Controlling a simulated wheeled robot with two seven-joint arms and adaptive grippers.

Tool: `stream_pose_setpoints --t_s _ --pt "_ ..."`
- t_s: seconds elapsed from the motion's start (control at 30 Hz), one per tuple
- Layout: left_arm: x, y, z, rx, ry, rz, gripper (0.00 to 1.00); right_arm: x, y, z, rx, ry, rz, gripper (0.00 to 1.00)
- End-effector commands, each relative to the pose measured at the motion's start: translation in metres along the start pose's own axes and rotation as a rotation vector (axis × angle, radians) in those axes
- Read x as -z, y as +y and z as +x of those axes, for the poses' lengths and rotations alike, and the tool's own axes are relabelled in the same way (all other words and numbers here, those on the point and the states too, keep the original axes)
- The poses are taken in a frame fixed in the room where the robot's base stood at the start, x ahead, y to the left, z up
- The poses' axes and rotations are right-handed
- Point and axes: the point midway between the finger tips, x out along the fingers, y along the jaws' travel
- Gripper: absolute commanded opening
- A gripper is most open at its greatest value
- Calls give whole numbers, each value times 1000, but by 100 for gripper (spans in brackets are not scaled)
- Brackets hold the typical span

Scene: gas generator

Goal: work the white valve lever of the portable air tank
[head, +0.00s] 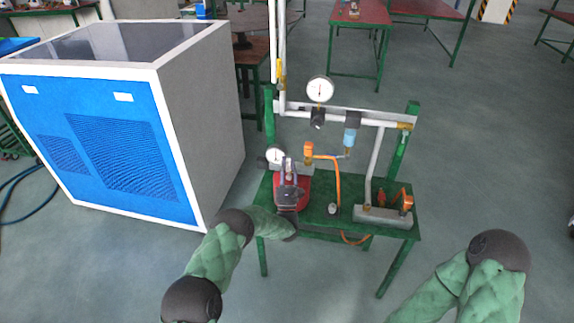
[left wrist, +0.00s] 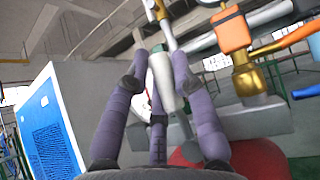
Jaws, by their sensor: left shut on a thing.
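The portable air tank (head: 302,187) is red and sits at the left end of a green table, mostly hidden behind my left gripper (head: 288,172). Its red body also shows at the bottom of the left wrist view (left wrist: 258,160). The white valve lever (left wrist: 162,82) stands between the purple fingers of my left gripper (left wrist: 160,62) in that view. The fingers are closed around the lever, near its upper part. In the head view the lever is too small and covered to make out. My right arm enters at the lower right, but its gripper is out of view.
The green table (head: 340,200) carries white pipes, a large round gauge (head: 320,89), an orange hose (head: 337,180) and a grey block with orange fittings (head: 384,214). A small gauge (head: 275,155) is beside the tank. A blue and white cabinet (head: 120,130) stands close on the left.

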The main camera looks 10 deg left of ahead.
Motion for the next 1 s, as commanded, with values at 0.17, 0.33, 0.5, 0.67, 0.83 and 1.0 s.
stream_pose_setpoints --t_s 0.17,0.33,0.5,0.67,0.83,1.0 --pt "2 1 -2 0 6 0 31 0 0 0 0 0 0 40" --pt "2 0 -1 1 5 0 51 0 0 0 0 0 0 40" --pt "1 0 -1 1 3 0 51 0 0 0 0 0 0 40" --pt "0 0 0 1 2 0 51 0 0 0 0 0 0 40" --pt "1 -1 0 15 -4 13 51 0 1 2 0 0 0 40" --pt "2 -3 0 84 -23 84 51 0 4 11 0 0 0 40"
